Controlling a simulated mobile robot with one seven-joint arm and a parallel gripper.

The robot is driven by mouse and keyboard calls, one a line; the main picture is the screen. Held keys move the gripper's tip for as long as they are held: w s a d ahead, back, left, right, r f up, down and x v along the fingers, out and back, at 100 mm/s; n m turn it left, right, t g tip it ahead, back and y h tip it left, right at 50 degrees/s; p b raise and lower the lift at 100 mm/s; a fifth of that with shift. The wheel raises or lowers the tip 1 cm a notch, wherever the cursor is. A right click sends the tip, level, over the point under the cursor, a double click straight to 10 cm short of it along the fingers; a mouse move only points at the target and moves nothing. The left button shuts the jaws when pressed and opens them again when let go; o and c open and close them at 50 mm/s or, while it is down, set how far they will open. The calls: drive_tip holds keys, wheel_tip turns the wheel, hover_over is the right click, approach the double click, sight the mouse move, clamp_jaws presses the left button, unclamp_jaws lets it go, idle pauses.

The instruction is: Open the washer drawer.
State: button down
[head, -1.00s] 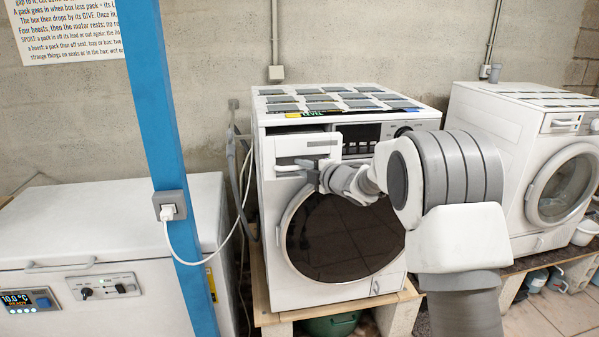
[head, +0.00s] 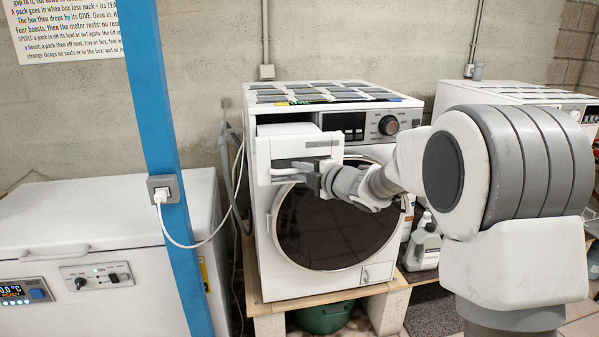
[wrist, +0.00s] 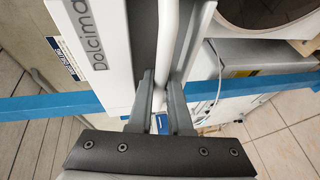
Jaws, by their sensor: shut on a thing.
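The washer drawer (head: 300,147) is a white box front at the upper left of the middle washer (head: 262,225). It stands out from the washer's face, with a dark opening behind it. Its pale bar handle (head: 281,172) runs along the lower front. My gripper (head: 310,177) is at the handle's right part, shut on it. In the wrist view the two grey fingers (wrist: 160,92) lie on either side of the white handle bar (wrist: 167,42), beside the drawer front with its lettering (wrist: 92,40). The drawer's inside is hidden.
A blue post (head: 165,130) with a socket and cable stands left of the washer. A white chest (head: 105,210) is at the left. Bottles (head: 425,245) stand between the middle washer and another washer (head: 470,95) at the right, partly behind my arm.

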idle(0.3)
drive_tip(key=c, duration=1.1)
unclamp_jaws()
drive_tip(key=shift+d, duration=0.15)
drive_tip(key=v, duration=1.7)
drive_tip(key=shift+s, duration=0.2)
